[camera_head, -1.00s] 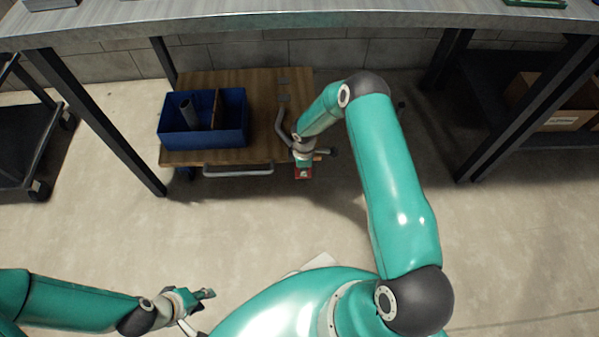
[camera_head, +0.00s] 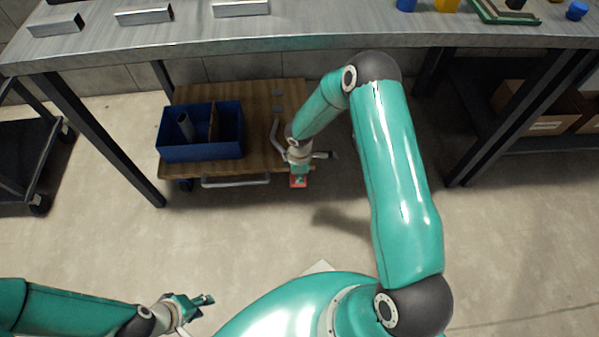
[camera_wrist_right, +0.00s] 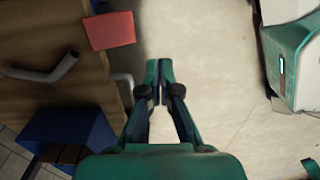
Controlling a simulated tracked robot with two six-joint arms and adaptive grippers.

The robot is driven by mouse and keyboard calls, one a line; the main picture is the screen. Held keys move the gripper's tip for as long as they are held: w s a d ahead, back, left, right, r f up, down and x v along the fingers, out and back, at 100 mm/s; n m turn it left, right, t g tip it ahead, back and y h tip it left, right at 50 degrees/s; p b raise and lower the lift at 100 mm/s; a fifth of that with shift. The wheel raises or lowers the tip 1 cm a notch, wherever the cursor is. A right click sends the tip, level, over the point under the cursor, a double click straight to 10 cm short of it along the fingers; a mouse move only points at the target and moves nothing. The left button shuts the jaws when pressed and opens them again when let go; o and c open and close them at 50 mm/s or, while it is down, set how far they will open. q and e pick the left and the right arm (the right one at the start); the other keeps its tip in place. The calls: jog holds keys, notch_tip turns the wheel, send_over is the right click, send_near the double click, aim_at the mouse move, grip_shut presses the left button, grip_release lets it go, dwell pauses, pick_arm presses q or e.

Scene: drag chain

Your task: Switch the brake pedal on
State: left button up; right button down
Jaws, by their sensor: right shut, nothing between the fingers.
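The brake pedal is a flat red plate at the edge of the wooden cart (camera_head: 255,105). A small part of the pedal (camera_head: 299,182) shows just below my right gripper (camera_head: 300,173) in the head view. In the right wrist view the whole red pedal (camera_wrist_right: 109,30) lies at the upper left, beside the cart's wooden top. There my right gripper (camera_wrist_right: 160,72) is shut and empty. Its tips appear over bare floor, to the right of and below the pedal, apart from it in the picture. My left gripper (camera_head: 203,300) is at the lower left, far from the cart; its fingers are too small to read.
The cart carries a blue bin (camera_head: 185,152) and a bent grey handle (camera_head: 277,138); another grey bar (camera_head: 235,182) runs along its front. A metal workbench (camera_head: 300,32) stands above it, with dark legs (camera_head: 105,140) at the sides. Floor in front is clear.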

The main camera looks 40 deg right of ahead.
jog(key=shift+s+a+r, duration=0.15)
jog(key=shift+s+r, duration=0.1)
jog(key=shift+r, duration=0.35)
jog(key=shift+s+a+r, duration=0.15)
jog(key=shift+s+r, duration=0.05)
jog(key=shift+r, duration=0.35)
jog(key=s+a+m+y, duration=0.4)
jog(key=s+a+m, duration=0.7)
jog(key=s+a, duration=0.65)
notch_tip(320, 180, up, 28)
jog(key=w+m+p, duration=0.1)
jog(key=m+p, duration=0.1)
jog(key=p, duration=2.5)
jog(key=shift+d+m+t+p, duration=0.3)
jog(key=shift+d+m+p, duration=0.05)
jog(key=shift+d+m, duration=0.05)
jog(key=shift+w+f, duration=0.1)
